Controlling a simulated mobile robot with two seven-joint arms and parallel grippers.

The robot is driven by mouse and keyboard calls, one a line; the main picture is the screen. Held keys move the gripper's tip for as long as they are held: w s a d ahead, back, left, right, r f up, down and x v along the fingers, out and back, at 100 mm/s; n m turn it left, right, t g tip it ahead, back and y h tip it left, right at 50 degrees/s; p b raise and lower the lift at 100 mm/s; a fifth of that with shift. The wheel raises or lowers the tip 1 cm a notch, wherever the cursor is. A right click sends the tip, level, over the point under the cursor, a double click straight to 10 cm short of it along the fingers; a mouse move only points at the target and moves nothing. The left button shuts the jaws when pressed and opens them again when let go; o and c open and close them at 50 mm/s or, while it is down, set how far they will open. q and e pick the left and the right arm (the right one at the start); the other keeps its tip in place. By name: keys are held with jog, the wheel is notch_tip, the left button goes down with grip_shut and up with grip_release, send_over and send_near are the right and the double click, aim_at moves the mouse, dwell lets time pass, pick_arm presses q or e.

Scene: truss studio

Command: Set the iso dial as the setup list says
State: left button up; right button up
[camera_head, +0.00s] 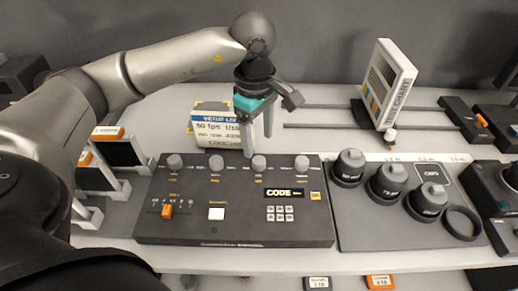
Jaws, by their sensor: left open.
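The dark control panel (235,230) lies on the table with a row of grey dials along its back: far left (175,163), second (216,163), third (259,164) and far right (301,163). Their labels are too small to read surely, so I cannot tell which is the iso dial.
The panel also has an orange slider (167,210), a white button (216,214), a lit "CODE" display (285,194) and a keypad. A lens tray (375,235) with several black lenses sits to the right. A white chart board (387,84) stands behind it on rails.

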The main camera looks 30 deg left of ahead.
aim_at(257, 163)
pick_arm(q)
notch_tip(257, 163, up, 9)
jog(key=shift+s+p, duration=0.25)
jog(key=shift+p, duration=0.15)
jog(key=shift+f, duration=0.2)
